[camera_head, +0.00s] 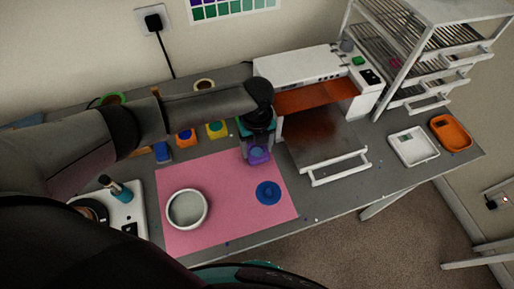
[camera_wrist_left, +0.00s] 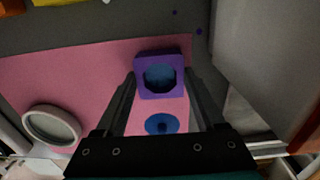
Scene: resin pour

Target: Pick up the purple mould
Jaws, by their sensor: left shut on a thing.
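The purple mould (camera_head: 259,155) is a small square block near the top right part of the pink mat (camera_head: 222,183). In the left wrist view the mould (camera_wrist_left: 144,88) has a round well with blue in it. My left gripper (camera_head: 257,145) points down and is shut on the mould, with a finger on each side; its fingertips also show in the left wrist view (camera_wrist_left: 160,78). I cannot tell whether the mould touches the mat. My right gripper is not in view.
A blue disc (camera_head: 268,192) and a round white-rimmed dish (camera_head: 187,209) are on the mat. An open white oven (camera_head: 310,75) with its door down stands right of the gripper. Orange (camera_head: 186,138) and yellow (camera_head: 216,129) moulds sit behind the mat. White (camera_head: 413,146) and orange (camera_head: 451,133) trays lie right.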

